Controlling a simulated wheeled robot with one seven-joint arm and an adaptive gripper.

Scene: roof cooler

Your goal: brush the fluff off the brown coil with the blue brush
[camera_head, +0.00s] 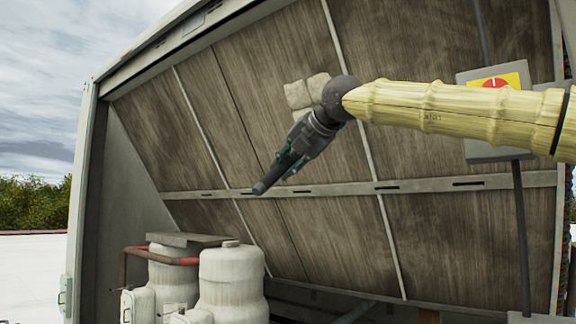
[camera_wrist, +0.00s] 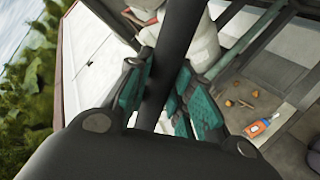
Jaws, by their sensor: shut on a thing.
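The brown coil (camera_head: 180,115) is a large slanted face of streaked brown panels, split by pale strips, in the head view. A pale, cream-coloured fluff patch (camera_head: 297,95) lies on its upper middle, partly hidden behind my wrist. My gripper (camera_head: 287,163) is in front of the coil, below the patch, pointing down-left. It is shut on a dark rod-like handle (camera_head: 262,186). In the wrist view the black handle (camera_wrist: 178,45) runs between the teal finger pads of my gripper (camera_wrist: 162,98). No blue part or bristles show on it, so I cannot tell which end is the brush's head.
Two whitish compressor tanks (camera_head: 232,280) with a red pipe (camera_head: 160,255) stand below the coil at left. A grey box with a red knob on yellow (camera_head: 495,81) is at right. In the wrist view, an orange-and-white object (camera_wrist: 262,127) lies on the floor near small brown bits.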

